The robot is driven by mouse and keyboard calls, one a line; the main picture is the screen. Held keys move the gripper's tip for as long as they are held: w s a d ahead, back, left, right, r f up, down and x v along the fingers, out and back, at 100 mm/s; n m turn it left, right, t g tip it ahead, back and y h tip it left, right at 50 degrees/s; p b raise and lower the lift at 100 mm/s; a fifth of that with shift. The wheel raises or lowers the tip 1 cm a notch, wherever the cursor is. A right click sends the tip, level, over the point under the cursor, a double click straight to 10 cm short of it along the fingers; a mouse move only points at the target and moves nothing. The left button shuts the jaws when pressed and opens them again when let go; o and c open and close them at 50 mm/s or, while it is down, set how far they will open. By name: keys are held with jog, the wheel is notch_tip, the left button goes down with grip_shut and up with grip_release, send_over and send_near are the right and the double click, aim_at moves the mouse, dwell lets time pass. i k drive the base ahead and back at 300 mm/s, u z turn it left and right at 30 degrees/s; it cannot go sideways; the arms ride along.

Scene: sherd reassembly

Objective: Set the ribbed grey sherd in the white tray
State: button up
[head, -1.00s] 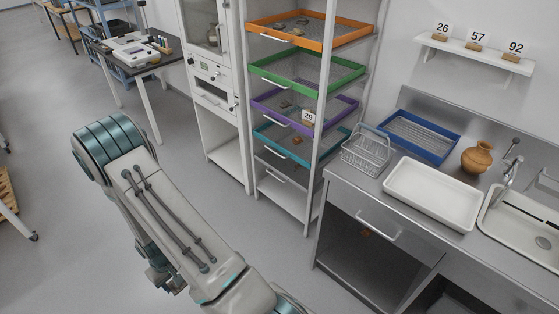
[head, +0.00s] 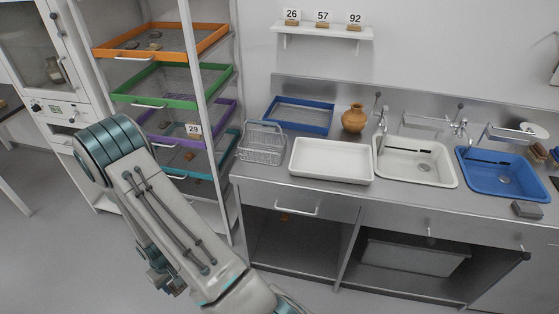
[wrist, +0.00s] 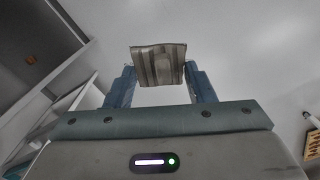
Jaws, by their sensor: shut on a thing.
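The ribbed grey sherd (wrist: 158,65) is held between the two blue fingers of my gripper (wrist: 160,80) in the wrist view. It is a small squarish piece with vertical ribs, and the floor shows behind it. In the head view my arm reaches down at the lower left, and the gripper and sherd are not visible there. The white tray (head: 331,178) stands on the steel counter, left of the white sink. It looks empty. My arm is apart from it, to its left.
A wire basket (head: 262,144) stands left of the tray, and a blue tray (head: 299,128) and a clay jug (head: 354,118) stand behind it. A white sink (head: 420,172) and a blue sink (head: 505,184) lie to the right. A rack of coloured trays (head: 165,42) is at the left.

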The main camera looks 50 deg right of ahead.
aim_at(331, 162)
jog(key=z, duration=1.5)
